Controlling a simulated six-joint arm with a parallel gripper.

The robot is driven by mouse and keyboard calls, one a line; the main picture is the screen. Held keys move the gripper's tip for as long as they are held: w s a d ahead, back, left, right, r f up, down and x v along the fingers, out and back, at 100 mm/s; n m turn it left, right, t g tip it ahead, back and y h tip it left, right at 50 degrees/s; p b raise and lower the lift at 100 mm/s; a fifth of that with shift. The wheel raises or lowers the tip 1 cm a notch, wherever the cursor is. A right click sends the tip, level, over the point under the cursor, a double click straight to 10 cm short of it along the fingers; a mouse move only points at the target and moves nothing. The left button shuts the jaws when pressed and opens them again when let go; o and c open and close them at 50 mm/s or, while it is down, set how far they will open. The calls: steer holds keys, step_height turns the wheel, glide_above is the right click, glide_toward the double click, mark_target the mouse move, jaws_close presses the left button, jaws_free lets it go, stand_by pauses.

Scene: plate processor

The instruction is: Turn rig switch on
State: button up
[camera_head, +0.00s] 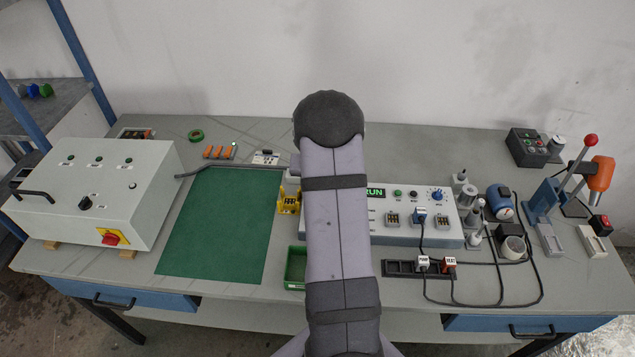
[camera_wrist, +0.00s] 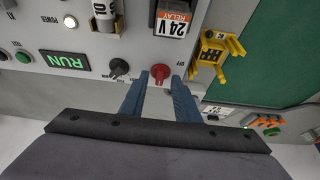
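A red rotary knob (camera_wrist: 160,72) sits on the pale rig panel (camera_wrist: 85,25) in the wrist view. My gripper (camera_wrist: 161,80) has two blue fingers, open, one on either side of the red knob, with a narrow gap to it. Small lettering beside the knob looks like "OFF". A black knob (camera_wrist: 119,68) and a green "RUN" display (camera_wrist: 66,62) are beside it on the panel. In the head view my arm hides the red knob and my fingers; the rig panel (camera_head: 405,232) and RUN display (camera_head: 376,192) show to the arm's right.
A yellow holder (camera_wrist: 215,52) and a white "24 V RELAY" block (camera_wrist: 173,20) are close to my fingers. A green mat (camera_head: 220,225) lies left of the arm. A white cabinet (camera_head: 90,205) with a red switch on yellow (camera_head: 110,236) stands further left. Cables and a lever press (camera_head: 545,210) are right.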

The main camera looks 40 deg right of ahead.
steer(key=b+v, duration=0.2)
steer(key=v, duration=0.5)
steer(key=shift+r, duration=0.2)
stand_by(0.4)
steer(key=shift+a, duration=0.1)
